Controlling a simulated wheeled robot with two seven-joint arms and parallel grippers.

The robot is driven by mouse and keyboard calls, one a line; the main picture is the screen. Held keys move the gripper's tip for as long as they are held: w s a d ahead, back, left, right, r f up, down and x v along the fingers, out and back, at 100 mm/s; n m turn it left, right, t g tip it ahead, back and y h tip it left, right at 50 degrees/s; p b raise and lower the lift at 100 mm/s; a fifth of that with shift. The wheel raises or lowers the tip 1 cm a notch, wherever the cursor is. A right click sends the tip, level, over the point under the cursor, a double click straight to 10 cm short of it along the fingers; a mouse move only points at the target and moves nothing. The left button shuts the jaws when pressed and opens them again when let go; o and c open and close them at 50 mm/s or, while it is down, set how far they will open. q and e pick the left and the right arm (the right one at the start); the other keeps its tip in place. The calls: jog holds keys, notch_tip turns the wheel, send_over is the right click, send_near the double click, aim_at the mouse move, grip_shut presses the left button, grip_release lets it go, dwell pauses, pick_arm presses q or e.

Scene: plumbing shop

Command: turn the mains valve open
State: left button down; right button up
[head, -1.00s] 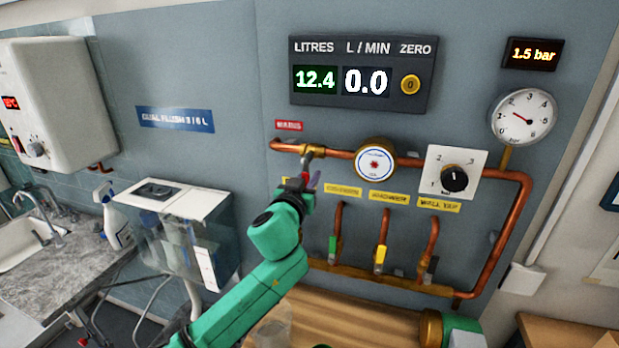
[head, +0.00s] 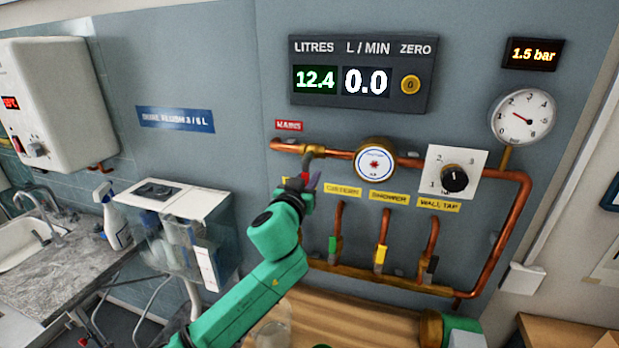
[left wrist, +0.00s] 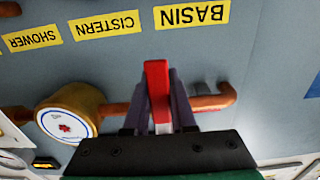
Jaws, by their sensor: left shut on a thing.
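The mains valve sits near the left end of the upper copper pipe (head: 335,154), under the red label (head: 289,126). Its red lever (left wrist: 157,85) shows in the left wrist view, lying across the pipe, its free end towards the yellow labels. My left gripper (head: 309,182) is at the valve, just below the pipe in the head view. In the left wrist view the gripper (left wrist: 160,97) has its purple-grey fingers closed on either side of the lever. The valve body is mostly hidden. The flow display (head: 366,82) reads 0.0 L/MIN. My right gripper is not in view.
A round meter (head: 375,163) and a dial knob (head: 455,179) sit right of the valve. Below hang branch pipes with green (head: 332,245), yellow (head: 380,254) and dark levers. A pressure gauge (head: 523,117) is at right; a clear cistern (head: 180,235) stands left of my arm.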

pick_arm(q)
jog(key=shift+a, duration=0.1)
jog(key=shift+w+a+m+p, duration=0.15)
jog(key=shift+a+m, duration=0.1)
jog(key=shift+m, duration=0.4)
jog(key=shift+w+a+m+p, duration=0.15)
jog(key=shift+a+m, duration=0.1)
jog(key=shift+m, duration=0.4)
jog(key=shift+w+a+r+m+p, duration=0.15)
jog(key=shift+a+m+p, duration=0.15)
jog(key=shift+m, duration=0.4)
jog(key=shift+a+r+m+p, duration=0.2)
jog(key=shift+a+m, duration=0.1)
jog(key=shift+m, duration=0.4)
jog(key=shift+w+a+r+m+p, duration=0.15)
jog(key=shift+a+m+p, duration=0.15)
jog(key=shift+m, duration=0.4)
jog(key=shift+s, duration=0.1)
jog(key=c, duration=0.7)
grip_release()
jog(key=shift+c, duration=0.2)
jog(key=shift+s, duration=0.15)
